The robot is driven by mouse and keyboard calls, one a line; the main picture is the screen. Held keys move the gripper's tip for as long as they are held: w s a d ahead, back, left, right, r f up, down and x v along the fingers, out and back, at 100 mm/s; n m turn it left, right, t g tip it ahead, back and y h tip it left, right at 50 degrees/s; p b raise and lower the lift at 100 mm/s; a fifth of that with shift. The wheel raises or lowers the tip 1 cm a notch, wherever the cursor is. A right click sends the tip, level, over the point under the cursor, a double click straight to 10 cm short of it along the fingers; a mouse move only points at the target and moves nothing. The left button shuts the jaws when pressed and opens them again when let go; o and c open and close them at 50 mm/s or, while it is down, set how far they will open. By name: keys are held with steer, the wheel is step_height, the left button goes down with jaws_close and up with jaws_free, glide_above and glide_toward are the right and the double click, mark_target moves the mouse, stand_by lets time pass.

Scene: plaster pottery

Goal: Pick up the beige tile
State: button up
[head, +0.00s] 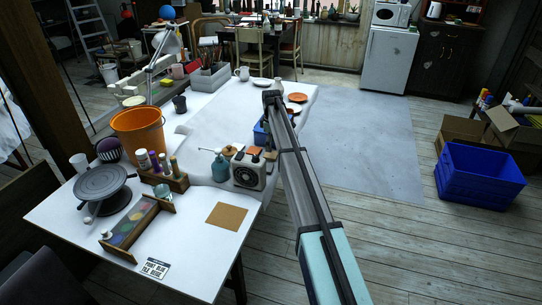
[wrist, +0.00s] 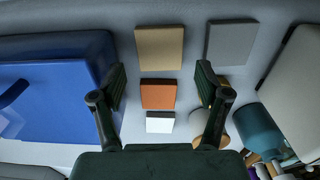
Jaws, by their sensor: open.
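The beige tile (wrist: 160,48) lies flat on the light table in the wrist view, at the top of a column of tiles. Below it are an orange tile (wrist: 158,95) and a smaller white tile (wrist: 160,123). A grey tile (wrist: 231,42) lies to its right, apart from it. My gripper (wrist: 161,71) is open and empty above the tiles. In the picture, its fingertips sit left and right, just below the beige tile's middle. In the head view my arm hides most of this spot, and I cannot make out the beige tile.
A blue bin (wrist: 60,85) stands close to my left finger. A teal bottle (wrist: 259,130) and a pale box-shaped device (wrist: 300,90) stand to the right. In the head view, an orange bucket (head: 138,132) and a brown square (head: 227,216) are elsewhere on the table.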

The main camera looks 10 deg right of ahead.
mark_target(271, 154)
steer(key=shift+f+p, duration=0.85)
steer(key=shift+f, duration=1.7)
steer(key=c, duration=1)
steer(key=shift+o, duration=0.2)
steer(key=shift+r, duration=0.15)
